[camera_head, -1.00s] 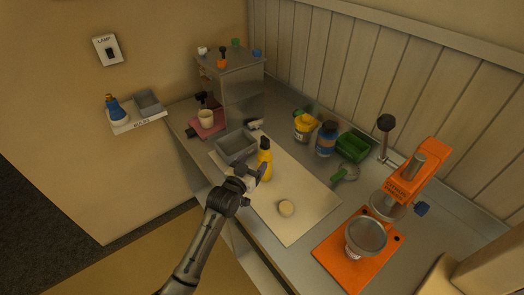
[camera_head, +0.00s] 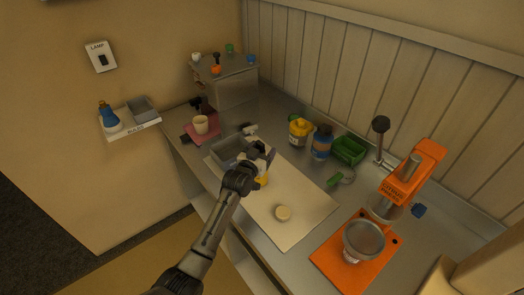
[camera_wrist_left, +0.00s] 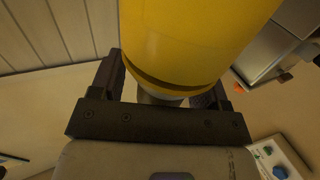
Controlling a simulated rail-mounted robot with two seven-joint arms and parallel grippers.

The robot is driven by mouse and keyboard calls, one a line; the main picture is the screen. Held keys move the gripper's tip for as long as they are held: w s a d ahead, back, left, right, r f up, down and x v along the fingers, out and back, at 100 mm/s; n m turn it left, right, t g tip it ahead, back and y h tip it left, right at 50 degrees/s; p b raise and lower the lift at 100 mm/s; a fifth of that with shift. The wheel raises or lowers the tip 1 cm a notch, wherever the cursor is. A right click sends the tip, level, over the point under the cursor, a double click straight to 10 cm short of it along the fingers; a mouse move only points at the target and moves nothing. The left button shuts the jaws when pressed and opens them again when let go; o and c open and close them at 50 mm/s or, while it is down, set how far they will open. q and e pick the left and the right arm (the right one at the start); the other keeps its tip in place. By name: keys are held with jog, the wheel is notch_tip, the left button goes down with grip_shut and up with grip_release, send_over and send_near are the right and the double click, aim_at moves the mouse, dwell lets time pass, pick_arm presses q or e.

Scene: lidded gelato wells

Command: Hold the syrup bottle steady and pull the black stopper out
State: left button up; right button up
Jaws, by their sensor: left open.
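The syrup bottle is yellow. In the head view only a low part of the bottle (camera_head: 262,182) shows, on the pale board below my left gripper. My left gripper (camera_head: 261,153) is open and hides the upper part of the bottle, including the black stopper. In the left wrist view the yellow bottle (camera_wrist_left: 190,38) is large and close, and my left gripper's two dark fingers (camera_wrist_left: 160,92) stand on either side of its end. I cannot tell whether they touch it. My right gripper is in neither view.
Behind stand a yellow-capped jar (camera_head: 299,131), a blue bottle (camera_head: 321,142) and a green crate (camera_head: 348,150). An orange press (camera_head: 415,172) stands at right. The board's front part is clear.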

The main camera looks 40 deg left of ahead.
pick_arm(q)
jog(key=shift+c, duration=0.3)
jog(key=c, duration=0.9)
jog(key=o, duration=0.4)
jog(key=shift+c, duration=0.2)
jog(key=c, duration=0.5)
jog(key=o, duration=1.1)
